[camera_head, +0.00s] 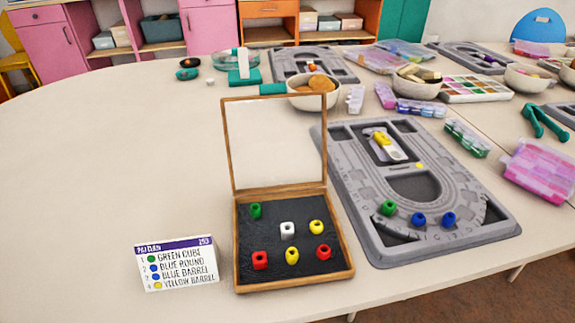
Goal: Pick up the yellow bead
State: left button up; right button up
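Two yellow beads lie in an open wooden box (345,262) with a dark lining: one at the right of the upper part (316,227), and a taller-looking one in the middle of the front row (291,256). Their exact shapes are hard to tell. A green bead (255,211), a white bead (288,230) and two red beads (260,260) share the box. On the grey bead board (450,235) a green bead (388,207) and two blue beads, left (418,219) and right (448,218), sit along the curved front channel. Neither of my grippers is in view.
The box lid (275,145) stands upright behind the beads. A pattern card (177,264) leans left of the box. Bowls (313,100), more boards and bead cases (540,170) crowd the back and right. The table's left side (90,170) is clear.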

aim_at(292, 255)
jog(key=l+u, duration=0.9)
jog(key=k, duration=0.35)
